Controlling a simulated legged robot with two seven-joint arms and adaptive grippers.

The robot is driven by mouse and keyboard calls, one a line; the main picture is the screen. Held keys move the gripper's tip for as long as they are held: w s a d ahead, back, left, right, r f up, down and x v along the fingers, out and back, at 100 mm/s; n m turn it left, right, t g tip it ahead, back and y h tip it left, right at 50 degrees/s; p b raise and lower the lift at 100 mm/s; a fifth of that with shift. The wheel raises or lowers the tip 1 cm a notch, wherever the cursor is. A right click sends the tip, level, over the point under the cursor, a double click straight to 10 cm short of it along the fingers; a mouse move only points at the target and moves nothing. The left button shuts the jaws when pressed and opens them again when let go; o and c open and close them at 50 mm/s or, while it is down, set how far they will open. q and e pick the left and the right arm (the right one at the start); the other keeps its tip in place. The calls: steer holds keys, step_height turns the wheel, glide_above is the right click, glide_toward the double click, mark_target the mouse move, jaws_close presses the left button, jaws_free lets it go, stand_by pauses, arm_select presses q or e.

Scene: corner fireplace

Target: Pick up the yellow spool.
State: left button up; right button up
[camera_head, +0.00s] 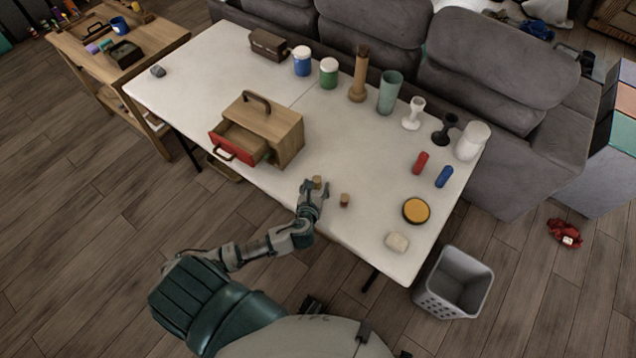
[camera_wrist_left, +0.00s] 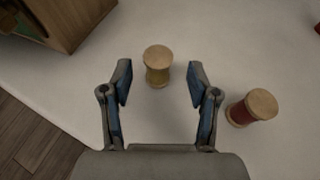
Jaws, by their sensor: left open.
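The yellow spool (camera_wrist_left: 158,66) stands upright on the white table, with pale wooden ends and a yellowish middle. In the head view the spool (camera_head: 317,182) shows just beyond my left gripper (camera_head: 314,187). In the left wrist view my left gripper (camera_wrist_left: 159,84) is open, with blue-padded fingers apart. The spool sits between and slightly beyond the fingertips, touching neither. A red-brown spool (camera_wrist_left: 252,107) stands to the right, outside the right finger; the head view shows it too (camera_head: 344,200). My right gripper is not in view.
A wooden box with an open red drawer (camera_head: 234,143) stands left of the gripper. A yellow-topped round tin (camera_head: 416,210), a pale block (camera_head: 397,242) and red and blue cylinders are to the right. Jars and vases line the back. A grey bin (camera_head: 455,283) stands on the floor.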

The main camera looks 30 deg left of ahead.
mark_target(316, 184)
arm_select(q)
steer(key=x, duration=0.3)
steer(key=shift+a+f, duration=0.2)
steer(key=shift+a, duration=0.05)
steer(key=shift+s+d+r, duration=0.1)
steer(key=shift+d, duration=0.05)
steer(key=c, duration=0.3)
steer(key=shift+d, duration=0.1)
steer(key=c, duration=0.6)
steer(key=shift+c, duration=0.2)
arm_select(e)
steer(key=shift+w+r, duration=0.45)
steer(key=shift+r, duration=0.25)
arm_select(q)
steer(key=shift+r, duration=0.1)
arm_select(e)
steer(key=shift+a+r, duration=0.1)
steer(key=shift+a, duration=0.05)
